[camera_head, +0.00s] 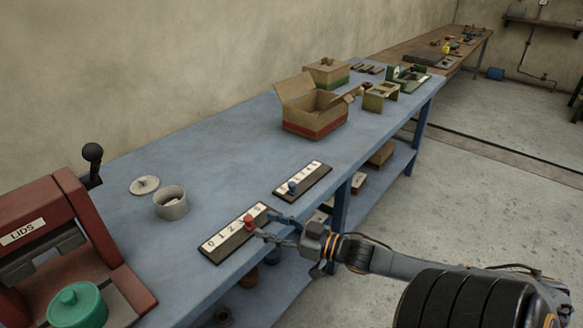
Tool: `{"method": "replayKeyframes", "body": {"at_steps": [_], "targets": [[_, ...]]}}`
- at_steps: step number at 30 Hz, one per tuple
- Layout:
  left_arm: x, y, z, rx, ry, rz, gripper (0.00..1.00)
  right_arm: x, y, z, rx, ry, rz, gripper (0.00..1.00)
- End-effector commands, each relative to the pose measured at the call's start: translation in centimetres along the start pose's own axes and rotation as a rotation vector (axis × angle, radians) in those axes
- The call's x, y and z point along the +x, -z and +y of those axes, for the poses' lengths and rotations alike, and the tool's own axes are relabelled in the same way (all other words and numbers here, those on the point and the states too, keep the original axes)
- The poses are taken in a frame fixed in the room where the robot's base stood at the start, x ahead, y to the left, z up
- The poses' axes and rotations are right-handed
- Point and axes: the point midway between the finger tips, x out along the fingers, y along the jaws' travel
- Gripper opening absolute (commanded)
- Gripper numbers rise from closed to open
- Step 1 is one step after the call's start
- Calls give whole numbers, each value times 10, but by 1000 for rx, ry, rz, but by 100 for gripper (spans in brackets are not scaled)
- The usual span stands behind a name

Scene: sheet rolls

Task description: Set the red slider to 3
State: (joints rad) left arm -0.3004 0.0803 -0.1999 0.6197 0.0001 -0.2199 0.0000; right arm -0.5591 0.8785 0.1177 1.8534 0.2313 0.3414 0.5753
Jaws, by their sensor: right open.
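The red slider (248,221) is a small red knob on a dark board with a white number strip (220,239), at the front edge of the blue bench. The digits 0, 1 and 2 show left of the knob; the marks at and beyond it are too small or covered to read surely. My right gripper (265,226) comes in from the right, low over the bench edge. It is open, with its fingertips just right of the red knob; I cannot tell if they touch it. My left gripper is out of view.
A similar board with a blue slider (292,187) lies just behind. A grey pot (171,203) and a round lid (145,185) stand to the left. A red LIDS machine (60,235) fills the left side. An open cardboard box (313,108) stands farther back. The bench middle is clear.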

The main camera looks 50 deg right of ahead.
Motion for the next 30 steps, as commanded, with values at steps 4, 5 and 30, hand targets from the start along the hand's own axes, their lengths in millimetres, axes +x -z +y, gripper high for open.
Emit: {"method": "replayKeyframes", "body": {"at_steps": [4,5,30], "targets": [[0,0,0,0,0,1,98,-24,-1,0,2,-1,-3,46],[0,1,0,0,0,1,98,-28,-1,0,2,-1,-3,46],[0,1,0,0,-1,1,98,-55,0,0,0,0,1,46]]}}
